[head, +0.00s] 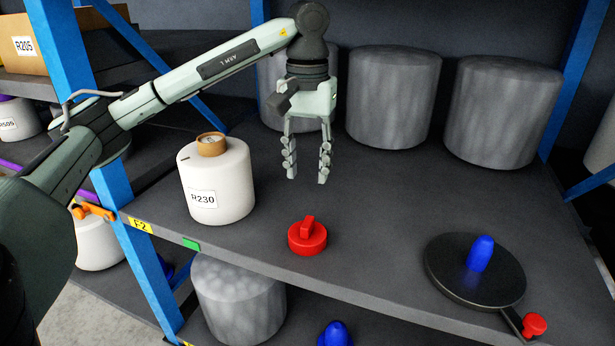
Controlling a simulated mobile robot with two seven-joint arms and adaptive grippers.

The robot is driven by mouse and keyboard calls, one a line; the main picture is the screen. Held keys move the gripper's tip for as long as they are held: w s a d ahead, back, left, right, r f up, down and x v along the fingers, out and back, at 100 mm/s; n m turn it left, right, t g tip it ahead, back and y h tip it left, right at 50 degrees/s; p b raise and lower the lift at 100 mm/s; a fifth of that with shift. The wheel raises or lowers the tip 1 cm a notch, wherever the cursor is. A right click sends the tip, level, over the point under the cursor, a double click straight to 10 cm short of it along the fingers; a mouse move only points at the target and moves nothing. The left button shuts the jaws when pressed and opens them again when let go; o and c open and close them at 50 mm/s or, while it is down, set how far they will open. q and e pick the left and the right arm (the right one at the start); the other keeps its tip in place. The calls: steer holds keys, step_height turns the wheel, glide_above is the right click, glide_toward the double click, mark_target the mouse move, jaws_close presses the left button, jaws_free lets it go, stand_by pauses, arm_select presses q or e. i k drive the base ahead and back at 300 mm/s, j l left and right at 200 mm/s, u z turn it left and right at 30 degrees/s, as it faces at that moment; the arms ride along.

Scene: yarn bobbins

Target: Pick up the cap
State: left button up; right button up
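A red cap (307,237) with a raised bar grip on top lies on the dark grey shelf (370,220), near its front edge. My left gripper (306,180) points down above the shelf, above and behind the cap in the picture. Its two fingers are apart with nothing between them, and it does not touch the cap. My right gripper does not show.
A white bobbin (217,188) labelled R230 stands left of the cap. Several grey bobbins (393,98) line the back. A black disc (450,275) with a blue peg (480,253) and red knob (534,325) sits right. Blue posts (72,90) frame the shelf.

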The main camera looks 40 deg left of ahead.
mark_target(306, 237)
steer(key=k, duration=1)
